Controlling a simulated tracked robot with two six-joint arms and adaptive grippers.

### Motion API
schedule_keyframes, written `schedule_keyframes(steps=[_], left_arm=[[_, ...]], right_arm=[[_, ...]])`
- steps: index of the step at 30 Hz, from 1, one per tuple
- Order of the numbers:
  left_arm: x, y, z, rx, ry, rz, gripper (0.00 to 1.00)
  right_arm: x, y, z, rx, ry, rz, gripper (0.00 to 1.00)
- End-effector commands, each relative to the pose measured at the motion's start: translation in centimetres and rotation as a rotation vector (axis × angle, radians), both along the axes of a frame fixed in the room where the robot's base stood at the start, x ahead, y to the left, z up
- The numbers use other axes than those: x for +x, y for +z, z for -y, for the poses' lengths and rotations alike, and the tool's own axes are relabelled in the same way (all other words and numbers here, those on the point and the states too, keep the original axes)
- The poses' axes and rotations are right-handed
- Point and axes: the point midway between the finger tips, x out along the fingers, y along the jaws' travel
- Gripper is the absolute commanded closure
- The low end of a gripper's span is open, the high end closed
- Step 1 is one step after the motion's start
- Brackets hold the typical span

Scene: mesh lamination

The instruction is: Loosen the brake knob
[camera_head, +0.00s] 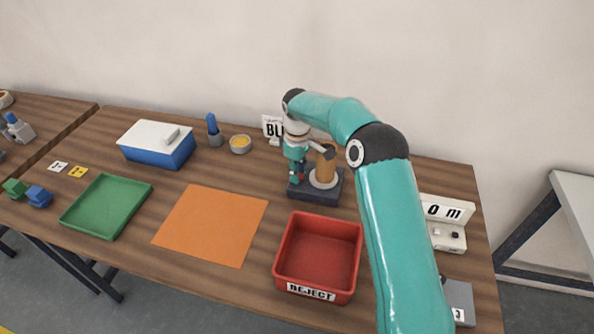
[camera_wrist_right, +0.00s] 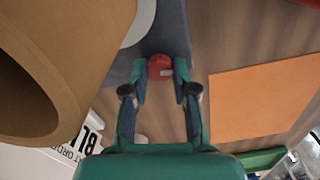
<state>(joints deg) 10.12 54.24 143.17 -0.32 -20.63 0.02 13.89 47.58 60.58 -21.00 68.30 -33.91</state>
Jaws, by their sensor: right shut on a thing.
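The red brake knob (camera_wrist_right: 160,68) sits at the edge of a dark grey-blue base (camera_wrist_right: 176,38) in the right wrist view. My right gripper (camera_wrist_right: 160,78) has its two fingertips on either side of the knob and is shut on it. In the head view the base (camera_head: 318,197) stands at the back middle of the table with a brown roll (camera_head: 326,166) upright on it. My right gripper (camera_head: 298,172) reaches down at the base's left side, and a small bit of red shows there. My left gripper is in neither view.
The brown roll (camera_wrist_right: 45,65) looms close beside my gripper in the wrist view. A red reject bin (camera_head: 318,255), an orange sheet (camera_head: 212,225) and a green tray (camera_head: 106,206) lie in front and left. A sign (camera_head: 272,128) stands behind the base.

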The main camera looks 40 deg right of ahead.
Motion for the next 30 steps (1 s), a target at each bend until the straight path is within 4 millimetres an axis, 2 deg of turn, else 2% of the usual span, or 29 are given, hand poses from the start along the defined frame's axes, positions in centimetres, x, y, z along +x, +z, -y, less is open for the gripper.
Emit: schedule_keyframes(steps=[12,28,29,30], left_arm=[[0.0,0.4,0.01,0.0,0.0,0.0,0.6],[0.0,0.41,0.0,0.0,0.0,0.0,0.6],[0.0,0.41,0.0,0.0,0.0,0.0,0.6],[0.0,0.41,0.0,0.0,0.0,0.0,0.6]], right_arm=[[0.07,0.1,-0.1,0.0,0.219,0.004,1.0],[0.09,0.1,-0.14,0.0,0.249,0.005,1.0],[0.09,0.1,-0.14,0.0,0.249,0.005,0.7],[0.09,0.1,-0.14,0.0,0.249,0.005,0.63]])
